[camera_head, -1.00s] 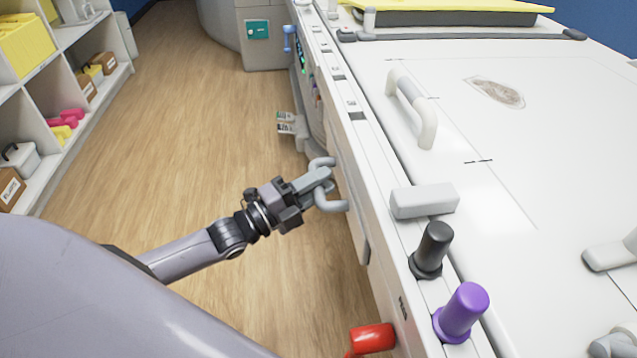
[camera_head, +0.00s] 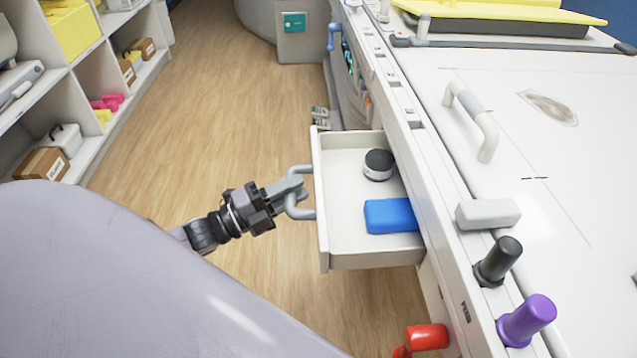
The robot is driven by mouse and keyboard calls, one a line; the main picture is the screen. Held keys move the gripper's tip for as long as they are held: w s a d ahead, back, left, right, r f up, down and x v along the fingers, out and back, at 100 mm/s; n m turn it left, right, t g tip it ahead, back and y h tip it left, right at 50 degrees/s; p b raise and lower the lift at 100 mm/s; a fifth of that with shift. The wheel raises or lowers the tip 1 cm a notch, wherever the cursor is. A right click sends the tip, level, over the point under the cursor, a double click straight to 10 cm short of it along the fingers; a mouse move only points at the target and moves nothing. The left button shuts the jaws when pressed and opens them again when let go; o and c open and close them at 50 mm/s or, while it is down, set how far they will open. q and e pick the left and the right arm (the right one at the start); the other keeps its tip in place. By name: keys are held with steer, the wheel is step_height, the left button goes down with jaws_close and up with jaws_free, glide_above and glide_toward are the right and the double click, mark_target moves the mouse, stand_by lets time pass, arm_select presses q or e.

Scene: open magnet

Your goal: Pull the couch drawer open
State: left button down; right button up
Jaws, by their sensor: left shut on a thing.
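The couch drawer (camera_head: 345,247) stands pulled out from the side of the white couch (camera_head: 545,200), over the floor. A round dark-topped object (camera_head: 379,164) and a blue block (camera_head: 390,216) lie inside it. A grey loop handle (camera_head: 298,206) is on the drawer's front, on its left side in the picture. My left gripper (camera_head: 293,190) is shut on this handle, with the arm coming in from the left. My right gripper is not in view.
Black (camera_head: 499,261) and purple (camera_head: 527,320) knobs stand on the couch edge, with a red handle (camera_head: 427,337) below. A shelf unit (camera_head: 75,80) lines the left. Wooden floor (camera_head: 215,110) between is clear.

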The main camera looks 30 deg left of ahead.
arm_select(q)
steer(key=shift+s+a+p, duration=0.25)
steer(key=shift+s+a, duration=0.6)
steer(key=shift+a, duration=0.25)
steer(key=shift+s+a+p, duration=0.2)
steer(key=shift+s+a, duration=0.65)
steer(key=shift+a, duration=0.25)
steer(key=c, duration=1)
jaws_free()
steer(key=shift+o, duration=0.2)
steer(key=v, duration=0.7)
steer(key=shift+a, duration=0.1)
